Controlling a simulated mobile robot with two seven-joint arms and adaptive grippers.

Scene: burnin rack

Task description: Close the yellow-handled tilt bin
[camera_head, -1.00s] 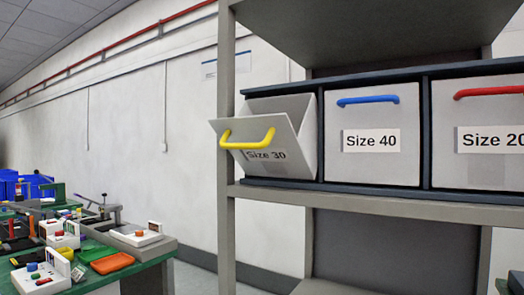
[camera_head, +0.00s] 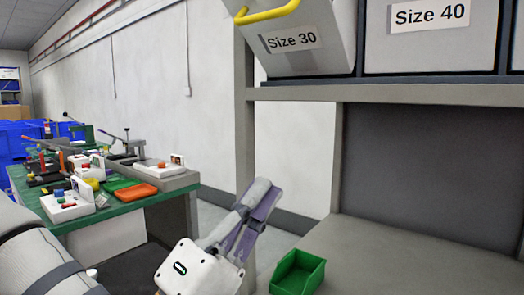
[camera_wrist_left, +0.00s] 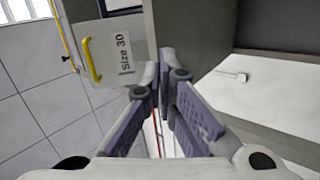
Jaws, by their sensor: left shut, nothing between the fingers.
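The tilt bin (camera_head: 315,55) labelled Size 30 is at the top of the head view, with its front tilted outward, so it stands open. Its yellow handle (camera_head: 267,13) is at the upper left of its front; the bin's top is cut off. In the left wrist view the bin front (camera_wrist_left: 112,75) and yellow handle (camera_wrist_left: 91,62) show at upper left, beyond the fingers. My left gripper (camera_head: 265,192) is shut and empty, below the bin and apart from it, in front of the rack post. Its fingers also show in the left wrist view (camera_wrist_left: 166,62). My right gripper is out of view.
The Size 40 bin (camera_head: 425,50) is to the right, its visible front upright. A green tray (camera_head: 297,272) sits on the lower shelf. A cluttered green workbench (camera_head: 130,205) stands at left.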

